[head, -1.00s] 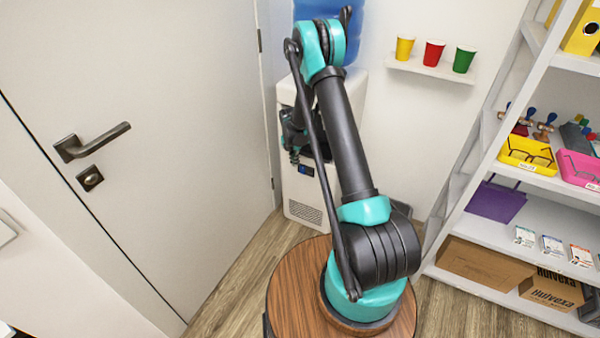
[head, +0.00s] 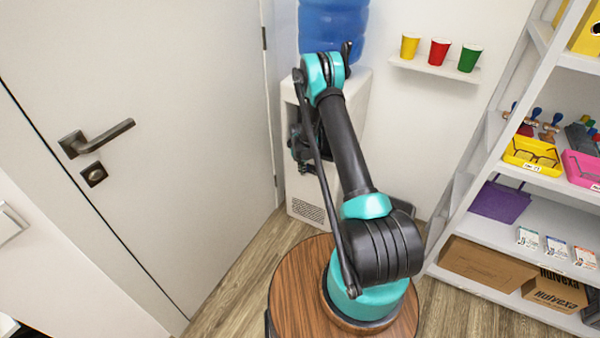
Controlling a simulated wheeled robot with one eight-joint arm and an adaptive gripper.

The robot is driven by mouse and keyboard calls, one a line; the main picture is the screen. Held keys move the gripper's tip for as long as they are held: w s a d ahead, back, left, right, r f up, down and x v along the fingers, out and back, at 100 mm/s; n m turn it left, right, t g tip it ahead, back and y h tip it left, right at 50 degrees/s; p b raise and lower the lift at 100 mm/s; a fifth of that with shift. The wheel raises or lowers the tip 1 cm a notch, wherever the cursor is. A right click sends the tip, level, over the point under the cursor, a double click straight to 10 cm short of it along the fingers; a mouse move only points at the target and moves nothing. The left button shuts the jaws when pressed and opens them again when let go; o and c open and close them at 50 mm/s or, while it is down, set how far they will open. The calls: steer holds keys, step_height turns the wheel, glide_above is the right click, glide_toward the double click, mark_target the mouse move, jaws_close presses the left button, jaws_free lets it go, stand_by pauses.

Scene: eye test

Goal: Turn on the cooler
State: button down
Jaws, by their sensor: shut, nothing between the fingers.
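The cooler (head: 360,95) is a white floor unit with a blue water bottle (head: 333,22) on top, standing in the corner beyond my arm. A vent grille (head: 307,211) shows low on its front. My gripper (head: 301,160) is dark and small in the view, in front of the cooler's upper front, left of my arm's links. It is shut and holds nothing. My gripper and arm hide most of the cooler's front, so its controls do not show clearly. I cannot tell whether the gripper touches the cooler.
A closed white door (head: 150,60) with a lever handle (head: 103,137) is at left. A small wall shelf (head: 435,69) with yellow, red and green cups is right of the cooler. A white shelving unit (head: 540,180) with trays and boxes stands at right. Wooden floor shows between.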

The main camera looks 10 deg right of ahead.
steer(key=shift+w+d, duration=0.2)
steer(key=shift+w, duration=0.15)
steer(key=shift+w+d+f, duration=0.15)
steer(key=shift+w+d, duration=0.1)
stand_by(0.3)
steer(key=shift+r, duration=0.8)
